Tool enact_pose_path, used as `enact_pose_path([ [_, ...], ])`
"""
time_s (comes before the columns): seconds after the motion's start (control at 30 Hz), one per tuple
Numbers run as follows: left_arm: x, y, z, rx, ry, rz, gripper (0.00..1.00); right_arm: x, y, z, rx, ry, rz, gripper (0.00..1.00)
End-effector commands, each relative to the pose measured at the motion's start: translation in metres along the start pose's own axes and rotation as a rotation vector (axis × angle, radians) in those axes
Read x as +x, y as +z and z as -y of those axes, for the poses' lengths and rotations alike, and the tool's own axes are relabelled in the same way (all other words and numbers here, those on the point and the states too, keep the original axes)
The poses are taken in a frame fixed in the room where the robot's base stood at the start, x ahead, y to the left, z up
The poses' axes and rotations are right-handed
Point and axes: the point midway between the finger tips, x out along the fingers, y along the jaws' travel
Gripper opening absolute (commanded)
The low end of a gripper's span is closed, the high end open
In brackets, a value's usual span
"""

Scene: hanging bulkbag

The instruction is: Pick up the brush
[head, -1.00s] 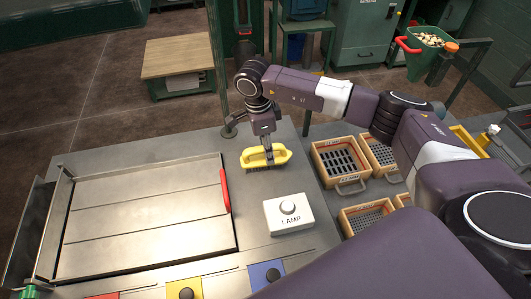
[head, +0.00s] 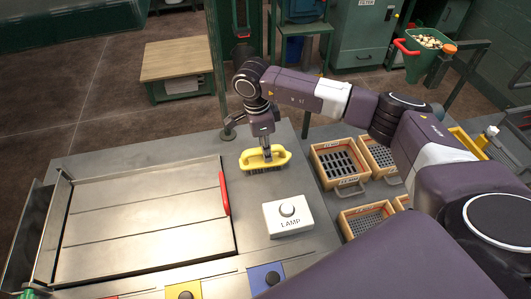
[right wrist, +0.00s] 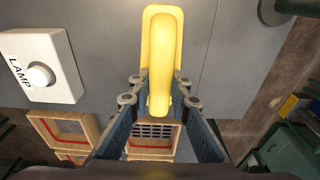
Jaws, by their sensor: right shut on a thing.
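The yellow brush (head: 278,160) with dark bristles is on or just above the grey table, behind the white lamp box; I cannot tell whether it touches the table. My right gripper (head: 267,152) points down at it from above and is shut on its handle. In the right wrist view the brush (right wrist: 162,40) runs between the two fingers (right wrist: 160,98), which lie on both sides of the yellow handle. My left gripper is not in view.
The white lamp box (head: 288,215) stands in front of the brush. A metal tray with a red handle (head: 224,193) lies at left. Wooden sieve boxes (head: 340,165) stand at right. Coloured squares with knobs (head: 266,277) line the front edge.

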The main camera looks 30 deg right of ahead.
Motion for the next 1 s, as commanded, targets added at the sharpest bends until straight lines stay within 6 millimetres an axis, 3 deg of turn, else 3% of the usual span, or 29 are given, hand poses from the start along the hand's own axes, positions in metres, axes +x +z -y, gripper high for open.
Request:
enact_pose_path([
  [0.27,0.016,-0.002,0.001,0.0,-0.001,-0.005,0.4,-0.04,-0.004,0.002,0.0,-0.008,0.003,0.0],
  [0.6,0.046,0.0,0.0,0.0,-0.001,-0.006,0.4,-0.142,-0.016,0.001,0.0,-0.009,0.003,0.0],
  [0.7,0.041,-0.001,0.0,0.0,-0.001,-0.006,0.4,-0.164,-0.02,0.001,0.001,-0.007,0.001,0.0],
  [1.0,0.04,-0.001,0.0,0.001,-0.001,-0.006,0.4,-0.193,-0.024,0.0,0.0,-0.003,0.0,0.0],
])
